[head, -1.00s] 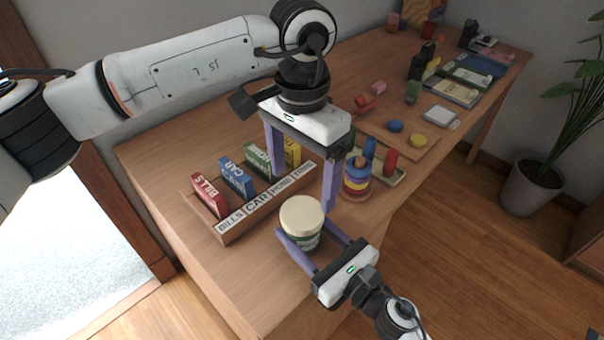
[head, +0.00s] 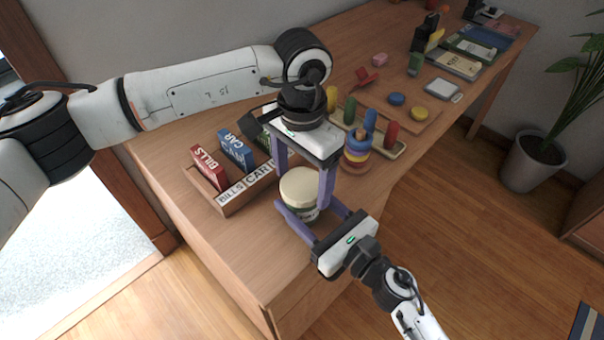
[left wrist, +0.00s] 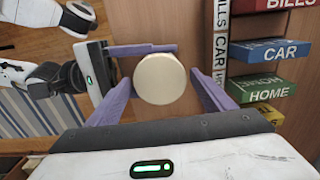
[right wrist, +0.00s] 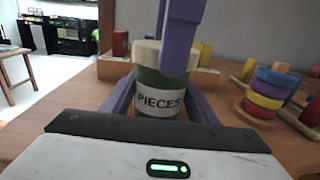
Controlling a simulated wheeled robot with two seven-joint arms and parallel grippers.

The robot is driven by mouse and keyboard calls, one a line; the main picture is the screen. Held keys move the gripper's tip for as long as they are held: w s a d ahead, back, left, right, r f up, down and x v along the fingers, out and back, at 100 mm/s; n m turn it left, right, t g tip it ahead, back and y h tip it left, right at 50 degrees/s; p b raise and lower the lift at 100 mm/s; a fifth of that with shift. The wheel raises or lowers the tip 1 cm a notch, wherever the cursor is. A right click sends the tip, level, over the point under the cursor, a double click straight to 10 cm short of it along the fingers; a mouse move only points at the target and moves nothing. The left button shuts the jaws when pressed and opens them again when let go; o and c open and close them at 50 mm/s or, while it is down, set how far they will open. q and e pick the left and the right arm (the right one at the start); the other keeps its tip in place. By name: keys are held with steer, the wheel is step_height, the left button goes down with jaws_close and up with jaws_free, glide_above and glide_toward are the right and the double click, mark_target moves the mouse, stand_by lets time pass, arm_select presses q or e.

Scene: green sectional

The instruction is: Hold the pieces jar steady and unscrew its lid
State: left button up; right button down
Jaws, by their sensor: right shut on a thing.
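The pieces jar (head: 303,212) stands upright at the table's near edge. It is green with a white label reading PIECES in the right wrist view (right wrist: 158,100). Its cream lid (head: 300,186) is on top and shows as a round disc in the left wrist view (left wrist: 159,79). My right gripper (head: 308,208) is shut on the jar body from the near side. My left gripper (head: 303,182) points down from above, open, with its fingers apart on either side of the lid. I cannot tell whether either finger touches the lid.
A wooden sorter (head: 229,209) with labelled blocks stands just left of the jar. A stacking ring toy (head: 357,152) and a tray of pegs (head: 398,150) stand to the right. Books (head: 455,62) lie farther back. Free table surface lies in front of the sorter.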

arm_select(q)
steer(key=c, duration=0.8)
steer(key=n, duration=0.3)
steer(key=shift+n, duration=0.4)
steer(key=n, duration=0.4)
steer(key=shift+r, duration=0.1)
steer(key=n, duration=0.6)
steer(key=shift+n, duration=0.3)
steer(key=n, duration=0.8)
steer(key=shift+n, duration=0.4)
steer(key=n, duration=1.9)
steer(key=shift+n, duration=0.3)
steer(key=n, duration=1.1)
steer(key=shift+r, duration=0.1)
